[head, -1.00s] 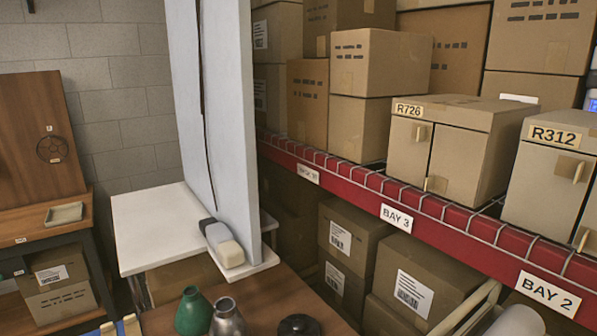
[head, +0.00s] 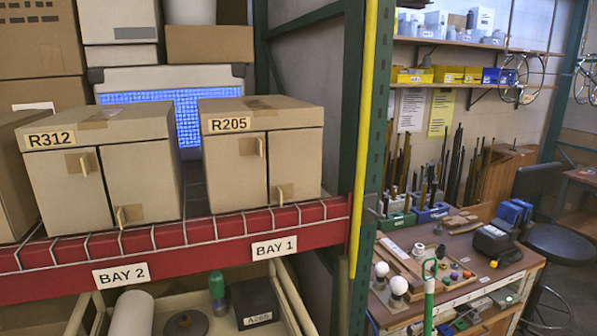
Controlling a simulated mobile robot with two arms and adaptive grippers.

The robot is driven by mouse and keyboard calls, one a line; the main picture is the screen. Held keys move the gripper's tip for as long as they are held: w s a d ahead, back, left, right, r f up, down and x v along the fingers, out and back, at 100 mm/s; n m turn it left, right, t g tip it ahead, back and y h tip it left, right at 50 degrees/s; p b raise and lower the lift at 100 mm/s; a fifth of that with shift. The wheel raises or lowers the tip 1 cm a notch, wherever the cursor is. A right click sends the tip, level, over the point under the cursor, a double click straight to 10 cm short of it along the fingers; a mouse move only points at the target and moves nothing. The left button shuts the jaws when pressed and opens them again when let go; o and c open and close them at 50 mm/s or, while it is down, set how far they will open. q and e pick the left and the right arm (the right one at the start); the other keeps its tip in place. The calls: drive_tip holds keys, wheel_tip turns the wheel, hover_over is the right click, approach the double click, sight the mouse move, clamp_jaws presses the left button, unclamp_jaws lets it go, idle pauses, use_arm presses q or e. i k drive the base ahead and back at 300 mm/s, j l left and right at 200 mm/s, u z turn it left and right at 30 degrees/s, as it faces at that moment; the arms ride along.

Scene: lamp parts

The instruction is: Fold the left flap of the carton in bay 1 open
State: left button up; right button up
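The carton in bay 1 (head: 263,110) is a tan box labelled R205, standing on the red-fronted shelf behind the BAY 1 label (head: 274,247). Its front has two closed flaps. The left flap (head: 236,177) has a small tab (head: 258,146) near its upper right edge. The right flap (head: 296,160) has a tab (head: 279,192) near its lower left. Neither of my grippers shows in the head view.
Carton R312 (head: 100,135) stands to the left in bay 2, with a gap between. A green rack post (head: 366,150) with a yellow strip stands right of bay 1. Below is a bin with a green-topped bottle (head: 217,290). A cluttered workbench (head: 455,250) is at right.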

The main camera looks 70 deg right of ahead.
sight(236, 163)
drive_tip(key=z, duration=1.65)
drive_tip(key=i+j+z, duration=0.1)
drive_tip(key=z, duration=0.25)
drive_tip(key=j, duration=0.1)
